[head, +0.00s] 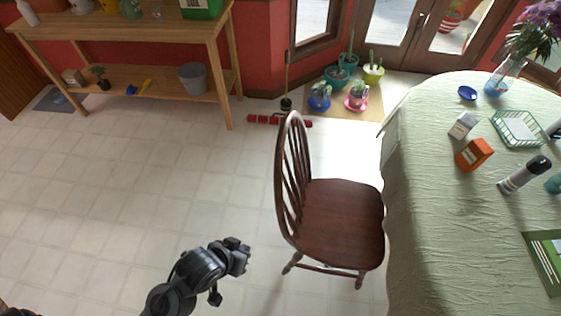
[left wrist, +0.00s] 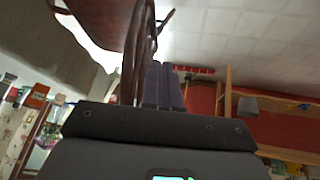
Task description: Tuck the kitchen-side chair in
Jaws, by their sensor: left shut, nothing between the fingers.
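A dark brown wooden chair (head: 341,217) with a spindled, rounded back (head: 291,178) stands upright on the tiled floor. Its seat faces right, and the seat's front edge is close beside the cloth-covered table (head: 430,220). My left gripper (head: 246,247) is left of the chair back and nearer to me, apart from it in the head view. In the left wrist view the left gripper's fingers (left wrist: 164,86) are together and empty, with the chair back (left wrist: 138,50) close in front. The chair seat (left wrist: 95,20) shows at the top there. My right gripper is not in view.
A wooden shelf bench (head: 125,35) stands along the red wall at the back left. Potted plants (head: 357,95) and a broom (head: 286,95) stand behind the chair. The table holds several small items, including an orange box (head: 474,154). The floor (head: 130,180) at left is clear.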

